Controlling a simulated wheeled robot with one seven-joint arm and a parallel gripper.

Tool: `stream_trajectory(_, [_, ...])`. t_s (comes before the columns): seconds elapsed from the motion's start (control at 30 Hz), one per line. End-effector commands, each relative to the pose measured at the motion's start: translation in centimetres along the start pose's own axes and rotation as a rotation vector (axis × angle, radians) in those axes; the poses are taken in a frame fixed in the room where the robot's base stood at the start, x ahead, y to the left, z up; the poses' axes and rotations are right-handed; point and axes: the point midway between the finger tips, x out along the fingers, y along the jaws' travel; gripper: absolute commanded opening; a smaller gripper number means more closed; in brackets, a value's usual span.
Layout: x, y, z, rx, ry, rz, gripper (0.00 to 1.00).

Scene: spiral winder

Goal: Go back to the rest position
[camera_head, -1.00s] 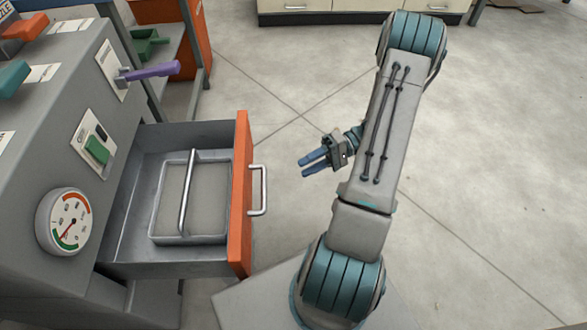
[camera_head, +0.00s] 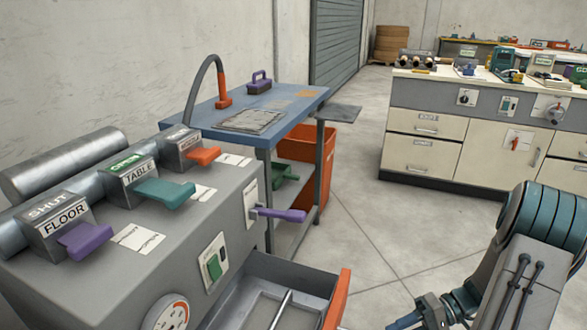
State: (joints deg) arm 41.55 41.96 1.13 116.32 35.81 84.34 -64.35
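My arm (camera_head: 525,285) shows at the lower right of the head view, bent at a teal-banded joint. My gripper (camera_head: 402,322) is at the bottom edge, right of the open drawer and apart from it. Its fingers are partly cut off by the frame, so their opening is hidden. I see nothing held in the visible part.
The grey machine (camera_head: 130,275) on the left has levers and an open drawer with an orange front (camera_head: 337,300). Behind it stand a blue-topped bench (camera_head: 285,105) and an orange bin (camera_head: 312,150). White cabinets (camera_head: 425,150) stand at the back right. Floor between is clear.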

Motion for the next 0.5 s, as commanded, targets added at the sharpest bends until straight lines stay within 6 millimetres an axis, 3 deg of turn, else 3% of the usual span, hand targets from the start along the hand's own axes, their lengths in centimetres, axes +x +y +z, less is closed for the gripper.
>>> stream_trajectory(0.03, [-0.8, -4.0, 0.7, 0.005, -0.028, 0.068, 0.36])
stream_trajectory(0.5, [-2.8, -22.9, 6.3, 0.062, -0.060, 0.672, 0.36])
